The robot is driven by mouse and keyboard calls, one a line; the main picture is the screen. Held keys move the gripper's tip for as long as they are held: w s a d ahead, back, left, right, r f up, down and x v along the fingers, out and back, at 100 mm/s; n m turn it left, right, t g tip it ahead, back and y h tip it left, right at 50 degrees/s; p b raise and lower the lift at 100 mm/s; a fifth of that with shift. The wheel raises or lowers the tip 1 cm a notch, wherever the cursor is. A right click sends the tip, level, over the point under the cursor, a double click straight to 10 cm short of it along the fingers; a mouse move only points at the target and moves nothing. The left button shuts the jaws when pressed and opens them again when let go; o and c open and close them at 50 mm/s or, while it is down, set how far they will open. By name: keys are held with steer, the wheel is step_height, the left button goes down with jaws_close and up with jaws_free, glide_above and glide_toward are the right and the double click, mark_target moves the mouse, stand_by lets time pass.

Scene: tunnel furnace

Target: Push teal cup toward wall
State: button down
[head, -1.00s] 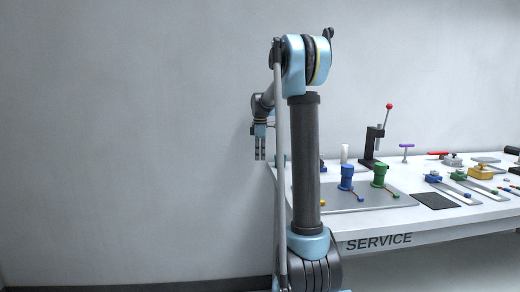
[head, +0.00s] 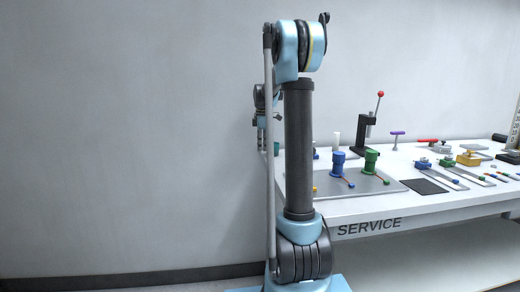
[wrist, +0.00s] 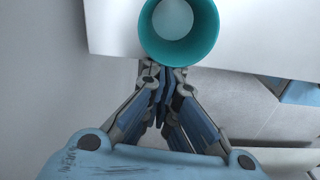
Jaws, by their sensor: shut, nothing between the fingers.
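The teal cup (wrist: 178,52) is at the top of the wrist view, seen from above with its open mouth and pale inside showing. It stands over the white table top, close to the table's near edge in that view. My gripper (wrist: 162,72) is shut and empty, its fingertips right at the cup's lower rim in the picture. I cannot tell whether they touch. In the head view my gripper (head: 262,142) hangs at the table's left end, partly hidden by my arm.
The white table (head: 345,207) carries a grey plate with a blue valve (head: 338,163) and a green valve (head: 371,162). Behind them stand a white cylinder (head: 336,141) and a red-knobbed lever (head: 368,128). A grey wall (head: 130,130) runs behind and left, with clear space left of the table.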

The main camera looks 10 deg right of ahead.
steer(key=shift+d, duration=0.5)
steer(key=shift+a, duration=0.1)
